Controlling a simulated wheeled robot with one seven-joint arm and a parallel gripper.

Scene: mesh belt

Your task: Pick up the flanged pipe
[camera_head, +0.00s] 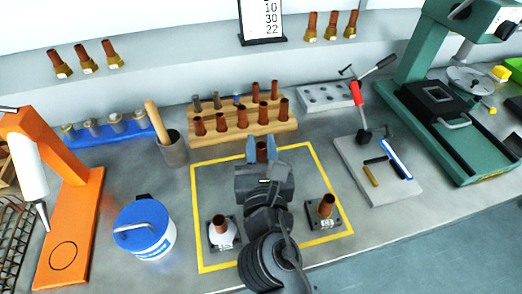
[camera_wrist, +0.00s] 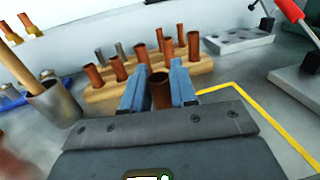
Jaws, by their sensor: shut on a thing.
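My gripper (camera_head: 263,147) has its two blue fingers shut on an upright copper pipe (camera_head: 262,151), near the back edge of the yellow-outlined square. The wrist view shows the pipe's open top (camera_wrist: 160,90) between the blue fingers. Its lower end is hidden behind my gripper, so I cannot tell whether it has a flange or touches the bench. A second copper pipe (camera_head: 220,224) stands in a pale round collar on a dark square plate at the left front of the square. A third copper pipe (camera_head: 326,206) stands on a dark square plate at the right.
A wooden rack (camera_head: 238,133) with several copper pipes stands just behind my gripper. A grey cup (camera_head: 173,152) with a wooden handle and a blue-lidded tub (camera_head: 146,232) are left. A grey plate (camera_head: 385,178) with tools lies right.

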